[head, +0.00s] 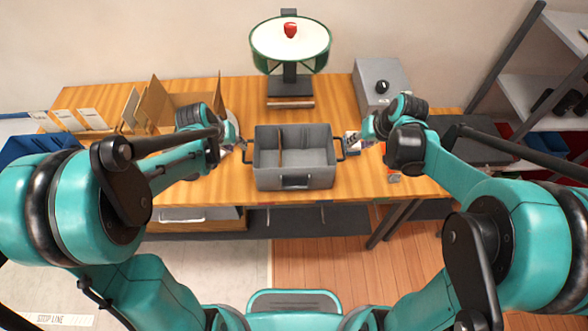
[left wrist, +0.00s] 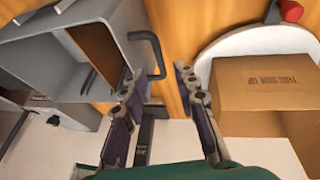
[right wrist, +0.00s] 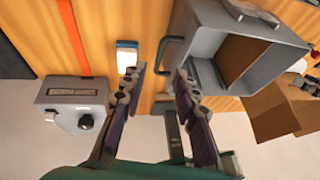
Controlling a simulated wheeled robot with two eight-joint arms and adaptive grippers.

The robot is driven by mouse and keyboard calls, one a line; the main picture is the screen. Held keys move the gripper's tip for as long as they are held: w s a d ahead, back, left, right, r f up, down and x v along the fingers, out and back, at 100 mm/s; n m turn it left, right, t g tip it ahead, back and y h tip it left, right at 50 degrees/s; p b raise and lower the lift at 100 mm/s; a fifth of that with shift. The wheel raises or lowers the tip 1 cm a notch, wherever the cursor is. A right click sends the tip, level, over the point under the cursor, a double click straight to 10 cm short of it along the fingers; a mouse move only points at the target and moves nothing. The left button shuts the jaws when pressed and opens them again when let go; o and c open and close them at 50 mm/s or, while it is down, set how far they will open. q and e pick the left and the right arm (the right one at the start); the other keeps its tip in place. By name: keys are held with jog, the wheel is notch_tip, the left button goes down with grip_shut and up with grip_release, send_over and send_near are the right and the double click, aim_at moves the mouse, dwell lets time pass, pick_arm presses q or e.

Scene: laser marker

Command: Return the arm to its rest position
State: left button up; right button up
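A grey two-handled bin (head: 293,181) with a brown divider stands at the front middle of the wooden table. My left gripper (head: 236,141) is at the bin's left side; in the left wrist view its fingers (left wrist: 156,80) are apart, with the dark handle (left wrist: 157,48) showing beyond them. My right gripper (head: 358,142) is at the bin's right side; in the right wrist view its fingers (right wrist: 159,78) are apart, with the other handle (right wrist: 164,50) beyond. Neither gripper is visibly closed on a handle. Both arms are extended forward over the table.
A round white-and-green drum (head: 268,48) on a dark stand carries a red object (head: 291,30). A grey box with a black knob (head: 371,75) stands back right. An open cardboard box (head: 157,102) and white cards (head: 68,119) are at left. Shelves (head: 530,100) stand at far right.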

pick_arm(q)
jog(key=shift+s, duration=0.1)
pick_arm(e)
jog(key=shift+s, duration=0.1)
